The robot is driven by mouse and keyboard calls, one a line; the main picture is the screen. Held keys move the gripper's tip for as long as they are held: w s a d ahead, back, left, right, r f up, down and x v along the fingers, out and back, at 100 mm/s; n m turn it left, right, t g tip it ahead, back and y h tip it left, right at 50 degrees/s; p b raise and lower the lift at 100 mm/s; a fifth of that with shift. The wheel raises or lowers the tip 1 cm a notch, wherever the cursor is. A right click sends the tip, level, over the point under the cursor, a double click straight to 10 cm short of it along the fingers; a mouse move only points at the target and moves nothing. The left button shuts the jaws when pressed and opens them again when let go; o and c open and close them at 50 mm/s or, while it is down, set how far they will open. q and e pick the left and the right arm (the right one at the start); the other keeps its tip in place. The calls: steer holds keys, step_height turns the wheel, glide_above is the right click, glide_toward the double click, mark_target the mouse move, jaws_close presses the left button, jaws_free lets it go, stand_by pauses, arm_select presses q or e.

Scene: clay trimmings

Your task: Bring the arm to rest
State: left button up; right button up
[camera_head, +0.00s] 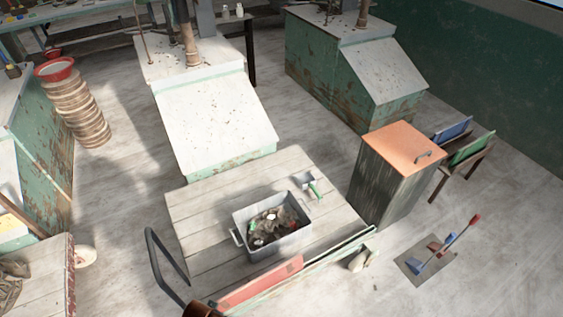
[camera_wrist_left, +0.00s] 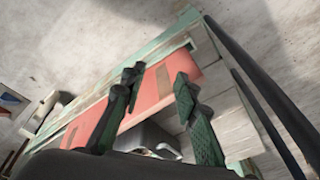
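My left gripper (camera_wrist_left: 159,82) shows in the left wrist view. Its two dark green fingers stand apart with nothing between them. Beyond them are the red panel (camera_wrist_left: 152,92) and green edge of the plank-topped table. A grey tub (camera_wrist_left: 140,135) shows partly behind the fingers. In the head view the tub (camera_head: 292,243) sits on the table (camera_head: 205,215) and holds dark trimmings and small bits. A small scoop with a green handle (camera_head: 314,187) lies behind it. My left fingers cannot be made out in the head view, and my right gripper is in neither view.
A black bar handle (camera_head: 152,250) rises at the table's left end. A dark bin with an orange lid (camera_head: 402,147) stands to the right. A mat with small tools (camera_head: 428,262) lies on the floor. A stack of round pieces (camera_head: 80,110) stands at the left.

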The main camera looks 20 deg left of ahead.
arm_select(q)
steer(key=s+f, duration=0.5)
steer(key=f, duration=0.4)
steer(key=s+d+f+g, duration=0.1)
steer(key=s+f, duration=0.4)
steer(key=f, duration=0.4)
steer(key=s+f, duration=0.5)
steer(key=f, duration=0.4)
steer(key=shift+d+f+m+g, duration=0.15)
steer(key=shift+m+g, duration=0.15)
steer(key=shift+m, duration=0.1)
steer(key=shift+o, duration=0.5)
steer(key=s+f, duration=0.4)
steer(key=s, duration=0.5)
steer(key=shift+s+g, duration=0.2)
steer(key=shift+g, duration=0.1)
